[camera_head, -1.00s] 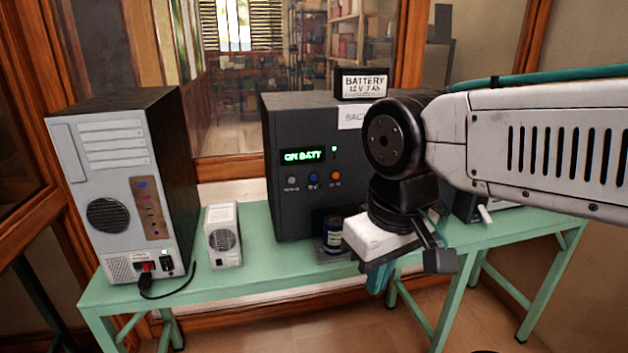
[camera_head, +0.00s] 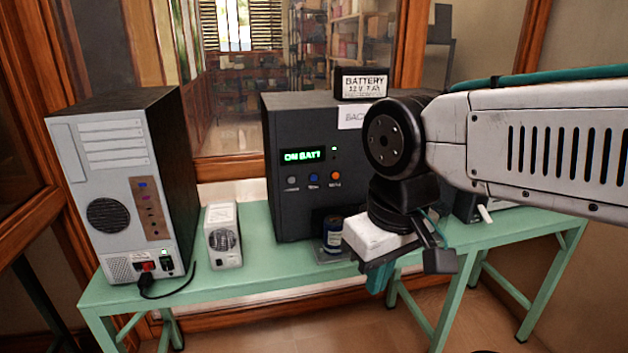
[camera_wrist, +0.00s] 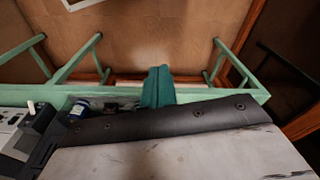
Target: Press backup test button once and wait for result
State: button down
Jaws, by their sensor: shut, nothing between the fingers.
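The dark backup unit (camera_head: 295,220) stands on the green table. Its lit green display (camera_head: 302,155) reads what looks like "ON BATT", with a small green light beside it. Below it is a row of three buttons: grey (camera_head: 291,180), blue (camera_head: 313,179) and orange (camera_head: 335,177). Their labels are too small to read surely. My gripper (camera_head: 378,280) is shut and empty, in front of and right of the unit, near the table's front edge, apart from the buttons. In the wrist view its teal fingers (camera_wrist: 158,88) are together, pointing over the table edge toward the floor.
A grey computer tower (camera_head: 105,200) and a small white box (camera_head: 222,238) stand left on the green table (camera_head: 260,280). A battery box (camera_head: 362,84) sits on top of the unit. A dark blue can (camera_head: 332,235) stands before the unit, close to my gripper.

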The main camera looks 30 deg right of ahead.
aim_at(314, 178)
jog(key=shift+d, duration=0.1)
dwell(0.6)
jog(key=w+f+m+t+y, duration=0.1)
jog(key=w+f+m+y, duration=0.25)
jog(key=w, duration=0.45)
jog(key=w+f+m+y, duration=0.3)
jog(key=w+m+y, duration=0.15)
jog(key=w, duration=0.25)
jog(key=w+d+m+t+h, duration=0.2)
jog(key=w+d+m+t, duration=0.7)
jog(key=w, duration=0.7)
jog(key=d, duration=0.3)
jog(key=shift+h, duration=0.4)
jog(key=shift+r, duration=0.1)
jog(key=w+d, duration=0.2)
jog(key=w, duration=0.6)
jog(key=shift+w+d, duration=0.15)
jog(key=shift+d, duration=0.05)
